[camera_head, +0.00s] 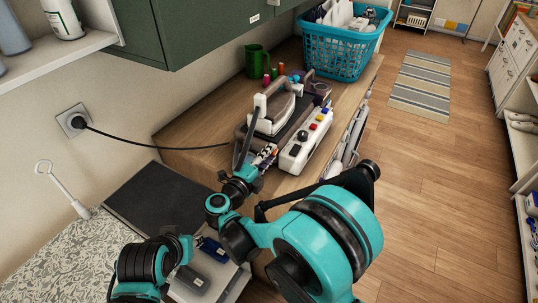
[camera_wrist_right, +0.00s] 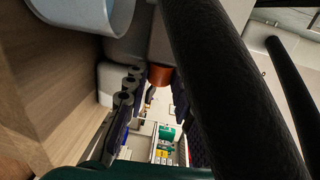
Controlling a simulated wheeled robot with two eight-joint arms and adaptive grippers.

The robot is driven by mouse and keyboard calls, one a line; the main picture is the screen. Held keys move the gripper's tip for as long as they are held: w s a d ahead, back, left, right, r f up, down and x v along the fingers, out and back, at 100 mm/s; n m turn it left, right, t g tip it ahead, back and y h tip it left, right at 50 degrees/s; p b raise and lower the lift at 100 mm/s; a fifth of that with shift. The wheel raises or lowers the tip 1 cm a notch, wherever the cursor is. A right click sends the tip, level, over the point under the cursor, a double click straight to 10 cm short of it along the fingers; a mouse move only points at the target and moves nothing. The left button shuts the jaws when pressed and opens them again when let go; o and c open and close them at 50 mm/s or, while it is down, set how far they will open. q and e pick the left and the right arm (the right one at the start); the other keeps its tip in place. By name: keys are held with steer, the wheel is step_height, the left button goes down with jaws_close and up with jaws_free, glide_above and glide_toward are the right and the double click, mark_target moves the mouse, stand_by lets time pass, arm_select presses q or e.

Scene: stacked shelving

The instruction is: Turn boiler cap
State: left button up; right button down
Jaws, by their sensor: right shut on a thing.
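The steam iron (camera_head: 275,108) rests on its white boiler base (camera_head: 305,143), which has several coloured knobs and buttons, on the wooden counter. My right gripper (camera_head: 266,156) is at the near left side of the boiler base. In the right wrist view, an orange-red cap (camera_wrist_right: 160,75) sits at the fingertips, and the right gripper (camera_wrist_right: 157,98) is shut on it. In the head view the fingers hide the cap. Part of my left arm shows at the lower left; its fingers cannot be made out clearly.
A black power cord (camera_head: 150,143) runs from the wall socket (camera_head: 73,121) toward the iron. A green jug (camera_head: 257,61), small coloured bottles and a turquoise laundry basket (camera_head: 340,50) stand behind. A green cabinet (camera_head: 190,30) hangs above.

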steer(key=shift+r+p, duration=0.25)
steer(key=shift+p, duration=0.1)
steer(key=shift+f+g+y+p, duration=0.1)
steer(key=shift+g+y+p, duration=0.3)
steer(key=shift+g+p, duration=0.25)
steer(key=c, duration=1.3)
jaws_free()
steer(key=shift+d, duration=0.1)
steer(key=shift+o, duration=0.2)
